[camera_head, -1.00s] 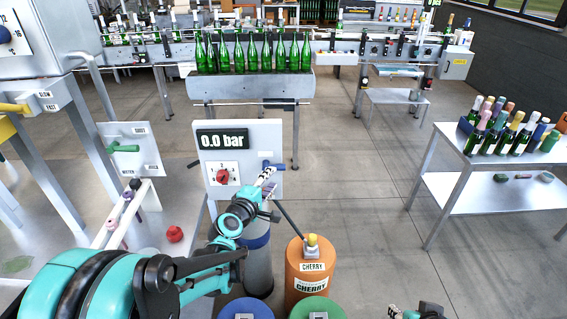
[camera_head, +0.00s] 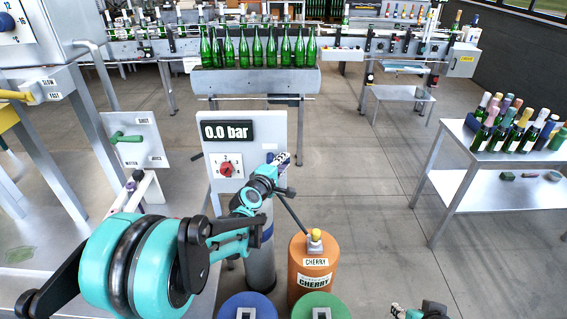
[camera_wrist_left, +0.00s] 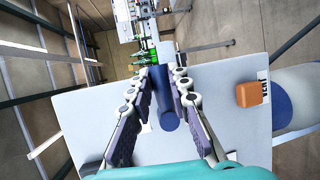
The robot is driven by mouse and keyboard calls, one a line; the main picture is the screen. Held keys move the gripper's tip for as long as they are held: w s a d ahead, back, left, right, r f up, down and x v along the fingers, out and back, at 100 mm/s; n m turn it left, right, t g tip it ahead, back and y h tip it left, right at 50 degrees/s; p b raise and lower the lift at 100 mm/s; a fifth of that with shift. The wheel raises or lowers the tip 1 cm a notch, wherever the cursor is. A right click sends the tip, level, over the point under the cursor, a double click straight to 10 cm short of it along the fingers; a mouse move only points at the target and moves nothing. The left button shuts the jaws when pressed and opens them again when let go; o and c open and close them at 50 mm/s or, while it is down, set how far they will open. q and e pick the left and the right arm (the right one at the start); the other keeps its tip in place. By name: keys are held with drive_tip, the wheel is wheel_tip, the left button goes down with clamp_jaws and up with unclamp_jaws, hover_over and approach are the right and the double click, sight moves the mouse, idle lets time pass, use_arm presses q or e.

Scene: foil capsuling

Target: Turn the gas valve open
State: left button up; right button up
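The pale panel (camera_head: 249,187) with the 0.0 bar display (camera_head: 227,132) and a red knob on a dial (camera_head: 227,170) stands left of centre. The blue gas valve handle (camera_head: 270,157) is at its right side, partly hidden by my left gripper (camera_head: 281,159). In the left wrist view the blue handle (camera_wrist_left: 165,104) lies between the two spread fingers of my left gripper (camera_wrist_left: 166,76). The fingers are open on either side of it, with gaps visible. Part of my right gripper (camera_head: 398,311) shows at the bottom edge; its fingers are unclear.
An orange CHERRY cylinder (camera_head: 310,262), a grey cylinder (camera_head: 260,262), and blue (camera_head: 247,307) and green (camera_head: 320,307) tops stand below the panel. Green bottles (camera_head: 257,49) line the back; a bottle table (camera_head: 480,167) is right. Floor between is clear.

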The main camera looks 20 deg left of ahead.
use_arm(q)
clamp_jaws()
drive_tip(key=shift+f+m, duration=0.1)
drive_tip(key=shift+m, duration=0.2)
drive_tip(key=s+a+f+m+g+y, duration=0.1)
drive_tip(key=a+f+m+g+y, duration=0.2)
drive_tip(key=m+y, duration=0.5)
drive_tip(key=shift+a+f+m+g, duration=0.45)
drive_tip(key=shift+f+m, duration=0.35)
drive_tip(key=shift+m, duration=0.9)
drive_tip(key=shift+s, duration=0.1)
drive_tip(key=o, duration=0.7)
unclamp_jaws()
drive_tip(key=shift+o, duration=0.2)
drive_tip(key=shift+a, duration=0.1)
